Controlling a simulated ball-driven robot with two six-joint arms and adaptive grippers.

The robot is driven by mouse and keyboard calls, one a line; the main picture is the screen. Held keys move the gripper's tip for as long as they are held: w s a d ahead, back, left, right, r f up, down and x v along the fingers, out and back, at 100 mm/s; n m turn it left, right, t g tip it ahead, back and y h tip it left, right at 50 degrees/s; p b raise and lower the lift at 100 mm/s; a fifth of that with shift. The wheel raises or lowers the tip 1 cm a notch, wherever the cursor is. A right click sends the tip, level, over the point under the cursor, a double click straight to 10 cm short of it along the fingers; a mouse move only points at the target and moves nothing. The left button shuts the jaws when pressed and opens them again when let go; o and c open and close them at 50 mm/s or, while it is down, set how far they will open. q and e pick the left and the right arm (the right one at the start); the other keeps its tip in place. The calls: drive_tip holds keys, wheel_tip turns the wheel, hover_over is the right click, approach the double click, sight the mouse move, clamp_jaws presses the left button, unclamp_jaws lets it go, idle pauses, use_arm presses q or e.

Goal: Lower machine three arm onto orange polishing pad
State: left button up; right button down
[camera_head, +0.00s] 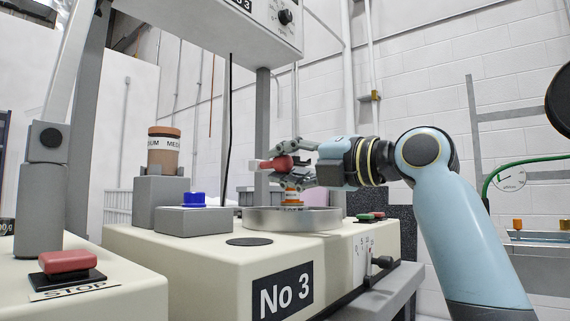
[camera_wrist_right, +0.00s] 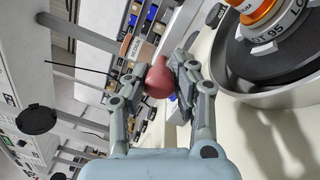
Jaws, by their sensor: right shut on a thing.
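My right gripper (camera_head: 283,164) reaches in from the right and is shut on a red knob (camera_head: 284,162), held above a round grey basin (camera_head: 300,224) on the machine marked No 3 (camera_head: 200,250). The red knob (camera_wrist_right: 159,78) sits between the fingers in the right wrist view. An orange-and-white piece (camera_head: 292,197) stands in the basin just below the gripper. In the wrist view, the orange piece (camera_wrist_right: 262,12) sits on a grey lettered disc over a dark plate. I cannot make out which part is machine three's arm. My left gripper is not in view.
A blue button (camera_head: 193,198) on a grey box and a brown labelled jar (camera_head: 164,148) on a block stand left of the basin. A red STOP button (camera_head: 68,262) is at front left.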

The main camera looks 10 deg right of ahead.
drive_tip(key=c, duration=1)
unclamp_jaws()
drive_tip(key=shift+d, duration=0.1)
drive_tip(key=shift+v, duration=5.95)
